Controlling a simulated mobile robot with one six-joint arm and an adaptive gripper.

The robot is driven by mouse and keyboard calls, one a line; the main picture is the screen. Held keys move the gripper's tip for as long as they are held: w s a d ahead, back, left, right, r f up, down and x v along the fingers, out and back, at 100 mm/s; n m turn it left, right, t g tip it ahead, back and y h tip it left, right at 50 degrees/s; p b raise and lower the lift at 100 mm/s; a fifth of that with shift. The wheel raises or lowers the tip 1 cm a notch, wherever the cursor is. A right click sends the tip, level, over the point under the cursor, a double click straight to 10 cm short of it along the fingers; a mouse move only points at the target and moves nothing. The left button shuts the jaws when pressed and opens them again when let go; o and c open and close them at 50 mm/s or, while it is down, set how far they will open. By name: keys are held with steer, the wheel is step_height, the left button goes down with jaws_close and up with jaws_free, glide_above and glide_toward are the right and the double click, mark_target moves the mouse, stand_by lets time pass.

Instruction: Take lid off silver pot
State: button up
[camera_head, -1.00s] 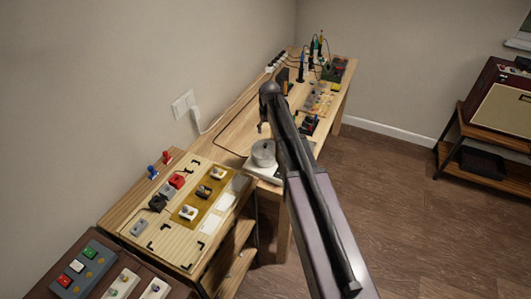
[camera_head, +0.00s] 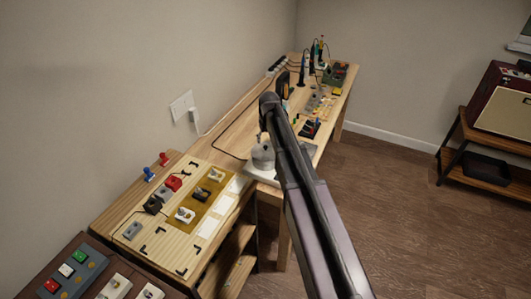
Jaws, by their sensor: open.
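The silver pot (camera_head: 262,160) stands near the front edge of the long wooden bench, on a pale flat base. Its top, where the lid sits, is partly covered by my gripper and too small to make out clearly. My gripper (camera_head: 264,138) is right above the pot, pointing down, with its jaws open. Most of the gripper is hidden behind my dark arm, which crosses the right side of the pot. I cannot tell whether the fingers touch the lid.
The wooden bench (camera_head: 232,136) runs along the wall, with soldering tools and small parts at its far end. A nearer board (camera_head: 135,205) holds several pedals and switches. An amplifier (camera_head: 503,105) stands on a shelf at right. The floor between is clear.

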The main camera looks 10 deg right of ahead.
mark_target(266, 146)
steer(key=shift+f, duration=0.1)
steer(key=shift+w+a+f+b, duration=0.1)
steer(key=shift+w+f+b, duration=0.1)
steer(key=shift+f+b, duration=1.1)
steer(key=shift+w+f+b, duration=0.2)
steer(key=shift+f+b, duration=1)
steer(key=shift+b, duration=0.1)
jaws_close()
